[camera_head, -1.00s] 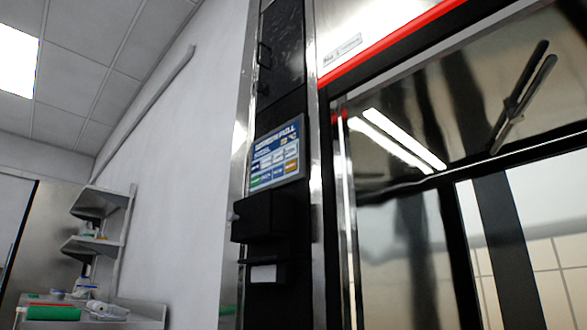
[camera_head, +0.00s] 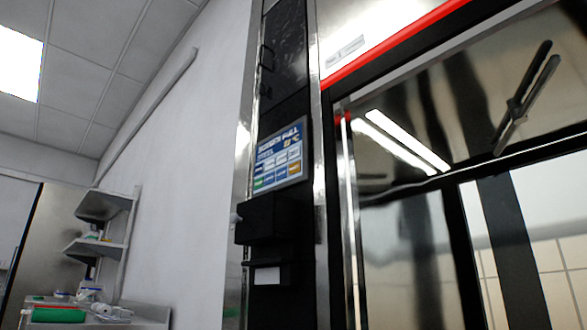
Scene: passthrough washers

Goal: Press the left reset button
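A washer control panel (camera_head: 280,157) with a lit screen of blue, green, white and orange tiles is set in a black column left of the glass door. Its text is too small to read with certainty. A black printer-like box (camera_head: 268,218) with a pale slip (camera_head: 267,276) sits below the screen. No part is clearly marked as a reset button. My gripper is not in view.
The washer's large glass door (camera_head: 440,200) fills the right side, under a red strip (camera_head: 395,45). A white wall (camera_head: 185,190) runs along the left. Shelves (camera_head: 104,207) and a counter (camera_head: 145,314) with bottles and a green item (camera_head: 58,315) stand at lower left.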

